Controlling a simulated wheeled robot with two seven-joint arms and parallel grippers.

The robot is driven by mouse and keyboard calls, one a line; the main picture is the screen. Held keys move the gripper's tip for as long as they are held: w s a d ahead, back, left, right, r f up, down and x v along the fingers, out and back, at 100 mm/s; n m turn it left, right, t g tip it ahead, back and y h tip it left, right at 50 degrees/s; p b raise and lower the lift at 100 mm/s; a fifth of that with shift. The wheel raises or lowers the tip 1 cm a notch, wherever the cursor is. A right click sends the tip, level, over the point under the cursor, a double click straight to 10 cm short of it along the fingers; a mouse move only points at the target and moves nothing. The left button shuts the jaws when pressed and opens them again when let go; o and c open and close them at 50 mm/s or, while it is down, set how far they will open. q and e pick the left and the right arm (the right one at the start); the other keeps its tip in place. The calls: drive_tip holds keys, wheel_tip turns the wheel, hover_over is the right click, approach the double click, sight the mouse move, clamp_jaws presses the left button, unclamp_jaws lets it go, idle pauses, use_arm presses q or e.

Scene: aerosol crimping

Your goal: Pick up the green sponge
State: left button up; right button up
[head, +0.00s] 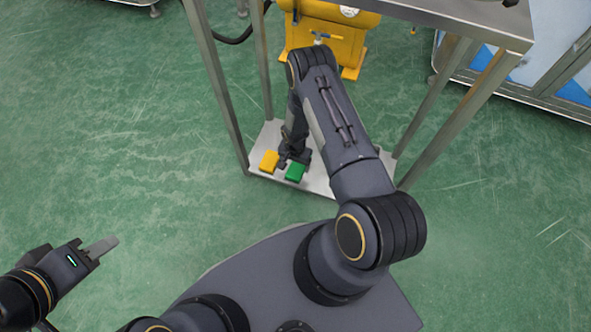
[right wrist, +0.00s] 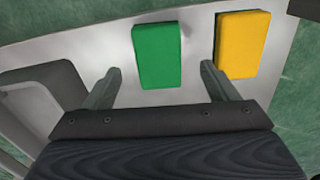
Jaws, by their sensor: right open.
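The green sponge (head: 295,172) lies on the low metal shelf of the table frame. It also shows in the right wrist view (right wrist: 158,55), ahead of and between the two fingers. My right gripper (right wrist: 160,80) is open and empty. Its fingertips are spread wider than the sponge, one on each side in the picture; whether they touch it I cannot tell. In the head view my right arm reaches down to the shelf beside the sponge. My left gripper (head: 104,247) is at the lower left, over bare floor; its finger gap is not clear.
A yellow sponge (head: 269,161) lies on the same shelf (head: 318,181), left of the green one in the head view. Metal legs (head: 225,95) of the table stand around the shelf. A yellow machine (head: 325,35) is behind. Green floor is open on the left.

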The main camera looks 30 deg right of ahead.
sight(296, 169)
drive_tip(key=f, duration=0.1)
drive_tip(key=f+b, duration=0.1)
drive_tip(key=f, duration=0.1)
drive_tip(key=f+b, duration=0.1)
drive_tip(key=shift+w+d+f, duration=0.1)
drive_tip(key=shift+d+f, duration=0.2)
drive_tip(key=shift+r, duration=0.1)
drive_tip(key=c, duration=1.1)
drive_tip(key=shift+o, duration=0.2)
drive_tip(key=shift+r, duration=0.1)
drive_tip(key=shift+r+p, duration=0.45)
drive_tip(key=shift+r, duration=0.2)
drive_tip(key=s+d+r+p, duration=0.6)
drive_tip(key=s+d+r, duration=0.2)
drive_tip(key=d+r, duration=0.3)
drive_tip(key=shift+s+r, duration=0.25)
drive_tip(key=shift+s, duration=0.05)
